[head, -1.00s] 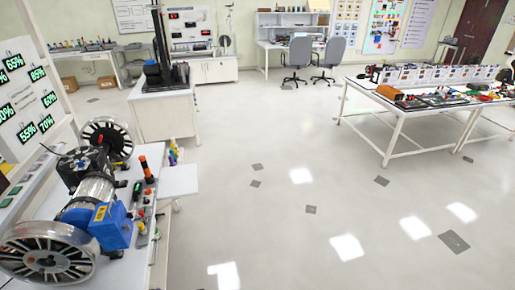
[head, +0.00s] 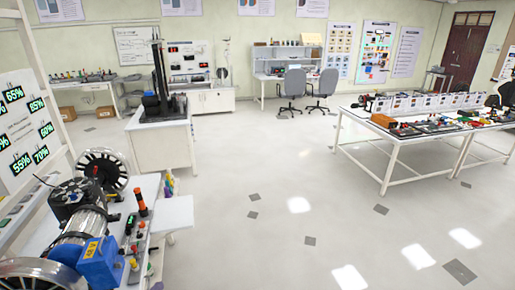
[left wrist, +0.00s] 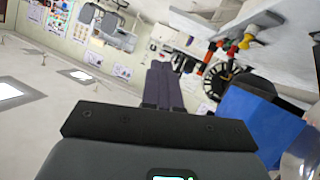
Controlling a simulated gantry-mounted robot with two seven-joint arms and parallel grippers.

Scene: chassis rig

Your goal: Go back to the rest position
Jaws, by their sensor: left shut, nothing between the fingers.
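My left gripper (left wrist: 163,66) shows in the left wrist view, its two dark fingers side by side and closed with nothing between them. The picture there is tilted. The blue box (left wrist: 240,125) of the chassis rig is to the right of the gripper, and a spoked wheel (left wrist: 218,82) is beyond. I cannot make out either gripper in the head view. There, the rig's motor (head: 82,225) with its blue box (head: 102,262) stands on a bench at the lower left.
A spoked wheel (head: 104,168) and upright red and green parts (head: 142,203) stand by the motor. A white cabinet (head: 160,145) is behind. A long table (head: 395,135) with several kits is at the right. The middle floor (head: 300,190) is clear.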

